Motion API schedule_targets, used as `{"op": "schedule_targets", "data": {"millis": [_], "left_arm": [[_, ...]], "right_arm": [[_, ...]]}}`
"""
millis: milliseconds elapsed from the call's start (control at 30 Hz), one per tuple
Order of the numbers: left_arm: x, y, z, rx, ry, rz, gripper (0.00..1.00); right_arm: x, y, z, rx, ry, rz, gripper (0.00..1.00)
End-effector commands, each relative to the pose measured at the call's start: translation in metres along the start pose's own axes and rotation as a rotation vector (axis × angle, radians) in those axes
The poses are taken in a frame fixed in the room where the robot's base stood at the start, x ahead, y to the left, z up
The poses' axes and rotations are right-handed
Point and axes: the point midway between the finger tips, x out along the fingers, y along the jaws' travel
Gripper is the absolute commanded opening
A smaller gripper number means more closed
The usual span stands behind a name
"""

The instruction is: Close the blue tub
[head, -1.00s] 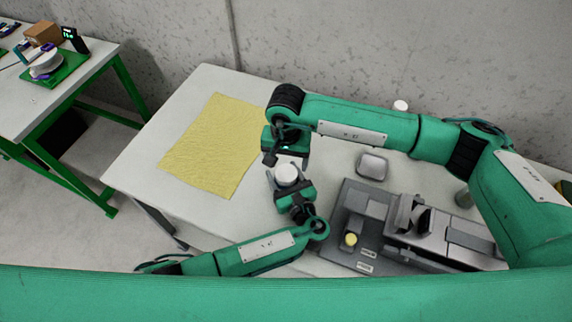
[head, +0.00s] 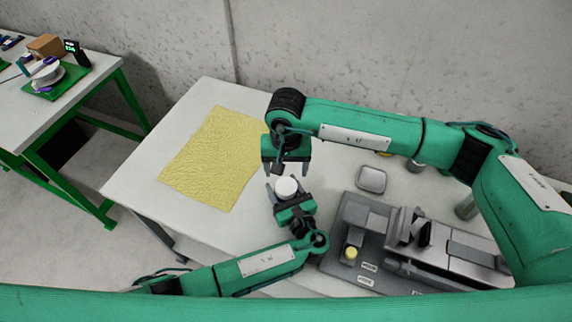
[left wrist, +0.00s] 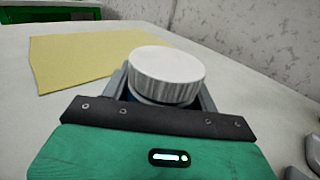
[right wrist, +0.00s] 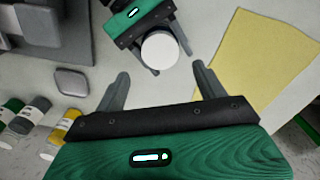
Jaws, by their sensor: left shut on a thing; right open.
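The blue tub (left wrist: 130,96) stands upright in my left gripper, with only a little of its blue side showing under a wide white ribbed lid (left wrist: 167,72). The lid sits on top of the tub; I cannot tell how tightly. In the head view the lid (head: 286,186) is above the table's front part. My left gripper (head: 284,188) is shut on the tub, its fingers at either side. My right gripper (head: 288,171) is open and empty, pointing down near the lid and apart from it. The lid (right wrist: 160,50) shows beyond its fingertips in the right wrist view.
A yellow cloth (head: 212,160) lies left on the table. A grey fixture (head: 425,240) fills the right front, with a small grey box (head: 372,179) behind it. Several small containers (right wrist: 33,110) stand near the back. The table is clear between cloth and fixture.

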Motion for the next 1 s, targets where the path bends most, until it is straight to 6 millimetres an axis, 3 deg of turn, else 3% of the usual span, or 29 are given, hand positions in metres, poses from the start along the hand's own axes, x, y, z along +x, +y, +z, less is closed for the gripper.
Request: {"op": "schedule_targets", "data": {"millis": [400,867,1000], "left_arm": [[0.000,0.000,0.000,0.000,0.000,0.000,0.00],[0.000,0.000,0.000,0.000,0.000,0.000,0.00],[0.000,0.000,0.000,0.000,0.000,0.000,0.00]], "right_arm": [[0.060,0.000,0.001,0.001,-0.002,0.000,0.72],[0.072,0.000,0.000,-0.001,0.001,0.000,0.72],[0.071,0.000,0.000,0.000,0.001,0.000,0.45]]}}
